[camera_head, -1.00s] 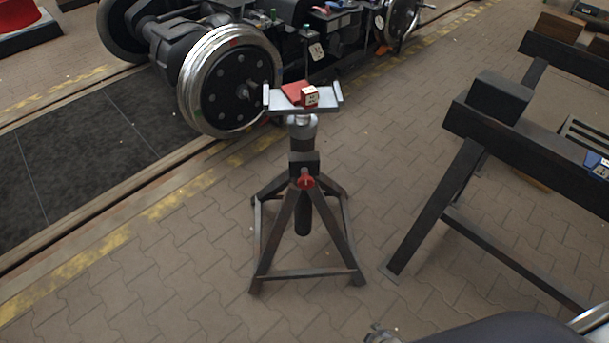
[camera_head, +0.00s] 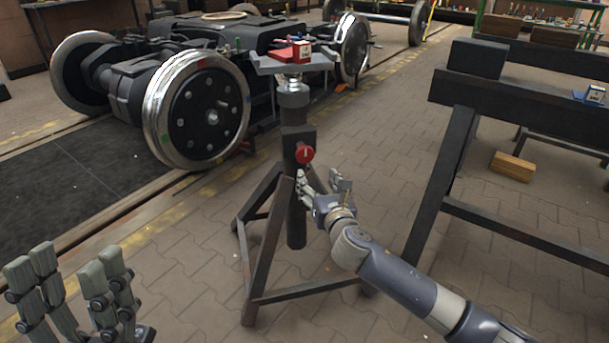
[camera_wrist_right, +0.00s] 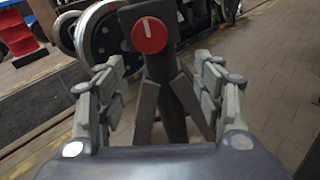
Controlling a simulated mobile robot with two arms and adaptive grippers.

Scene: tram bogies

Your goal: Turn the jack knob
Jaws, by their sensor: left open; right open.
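The jack is a dark tripod stand (camera_head: 295,225) with a red round knob (camera_head: 305,154) on its post. The knob carries a white line, which looks near upright in the right wrist view (camera_wrist_right: 149,35). My right gripper (camera_head: 323,183) is open just below and in front of the knob, apart from it. In the right wrist view its fingers (camera_wrist_right: 165,88) are spread on either side of the jack's legs, with the knob above and between them. My left gripper (camera_head: 80,285) is open and empty at the lower left, far from the jack.
A bogie with steel wheels (camera_head: 195,110) stands behind on the left. A dark trestle (camera_head: 520,130) stands on the right, with a wooden block (camera_head: 513,166) on the floor under it. The paved floor in front is clear.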

